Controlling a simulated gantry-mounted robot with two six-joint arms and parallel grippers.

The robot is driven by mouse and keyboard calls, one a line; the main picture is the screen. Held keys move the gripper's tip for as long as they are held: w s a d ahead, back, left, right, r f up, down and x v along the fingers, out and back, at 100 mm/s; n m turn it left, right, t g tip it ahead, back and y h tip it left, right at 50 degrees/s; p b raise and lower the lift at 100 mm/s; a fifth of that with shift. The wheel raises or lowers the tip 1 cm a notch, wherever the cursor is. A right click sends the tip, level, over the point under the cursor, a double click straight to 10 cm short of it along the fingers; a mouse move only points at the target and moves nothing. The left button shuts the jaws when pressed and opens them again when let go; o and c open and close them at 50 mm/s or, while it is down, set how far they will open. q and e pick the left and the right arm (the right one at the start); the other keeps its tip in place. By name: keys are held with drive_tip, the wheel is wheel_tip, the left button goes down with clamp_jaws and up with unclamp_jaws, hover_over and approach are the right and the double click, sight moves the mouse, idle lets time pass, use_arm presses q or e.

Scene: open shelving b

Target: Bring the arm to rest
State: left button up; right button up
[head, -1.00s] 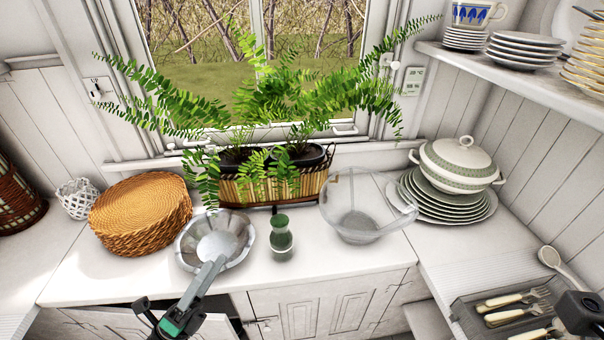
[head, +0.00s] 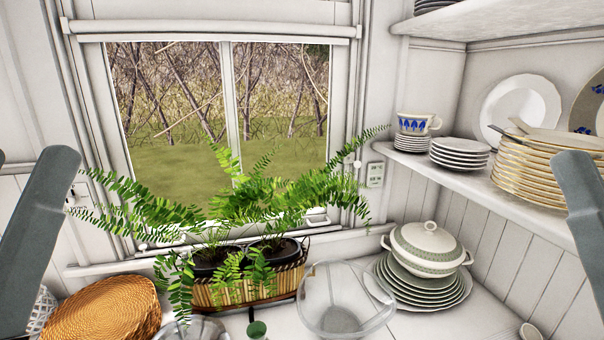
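My two arms show only as grey links at the left and right edges of the head view. Neither gripper is in the picture, so their fingers are hidden from me. No held object shows.
A fern planter (head: 245,287) stands below the window. A glass bowl (head: 345,300) is beside it. A lidded tureen (head: 428,247) sits on stacked plates (head: 420,288). A woven basket (head: 108,311) is at lower left. The right shelf (head: 440,172) holds crockery, including a gold-rimmed plate stack (head: 535,172).

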wheel_tip(320, 180, up, 36)
drive_tip(key=p, duration=3.3)
wheel_tip(320, 180, down, 61)
drive_tip(key=b, duration=6.1)
